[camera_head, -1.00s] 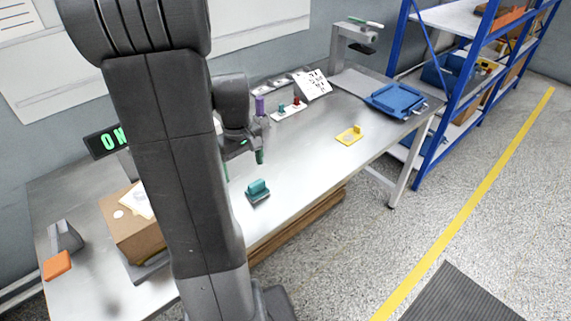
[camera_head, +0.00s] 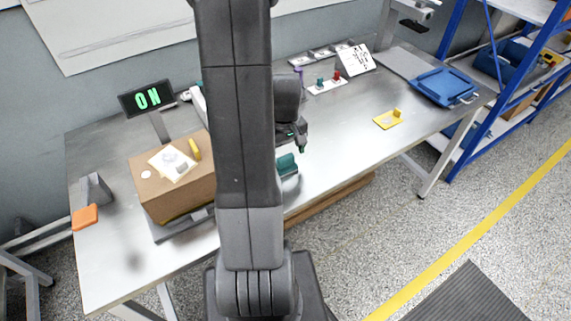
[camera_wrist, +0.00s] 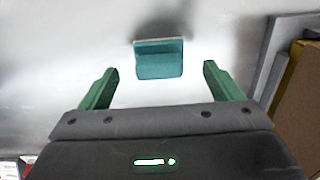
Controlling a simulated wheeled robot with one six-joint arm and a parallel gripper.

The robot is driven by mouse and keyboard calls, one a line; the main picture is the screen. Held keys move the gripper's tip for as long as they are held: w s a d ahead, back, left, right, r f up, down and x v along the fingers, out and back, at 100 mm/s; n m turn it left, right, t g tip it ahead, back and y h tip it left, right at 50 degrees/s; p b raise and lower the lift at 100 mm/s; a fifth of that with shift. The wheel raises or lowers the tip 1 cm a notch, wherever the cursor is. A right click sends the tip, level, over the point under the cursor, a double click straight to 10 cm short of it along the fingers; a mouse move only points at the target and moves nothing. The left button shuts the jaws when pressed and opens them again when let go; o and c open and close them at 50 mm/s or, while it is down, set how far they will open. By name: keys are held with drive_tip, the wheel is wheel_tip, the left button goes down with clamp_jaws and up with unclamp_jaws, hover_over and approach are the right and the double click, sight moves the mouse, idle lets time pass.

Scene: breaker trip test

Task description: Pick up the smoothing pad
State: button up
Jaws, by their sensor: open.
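A teal block with a raised grip, which I take to be the smoothing pad (camera_head: 288,166), lies on the metal workbench (camera_head: 335,150) just right of my arm, partly hidden by it. In the wrist view the pad (camera_wrist: 160,62) sits upper centre, beyond and between my two green fingers. My gripper (camera_wrist: 159,70) is open, with nothing held between its fingers.
A cardboard box (camera_head: 178,196) with papers stands left of my arm, near a display (camera_head: 147,97) and an orange-ended item (camera_head: 85,217). A yellow block on a plate (camera_head: 388,119) and a blue tray (camera_head: 445,86) lie to the right. Bench between is clear.

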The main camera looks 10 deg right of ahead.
sight(285, 157)
drive_tip(key=shift+w+f, duration=0.2)
drive_tip(key=shift+f, duration=2.15)
drive_tip(key=c, duration=1.1)
wheel_tip(285, 157, up, 10)
drive_tip(key=shift+r, duration=0.1)
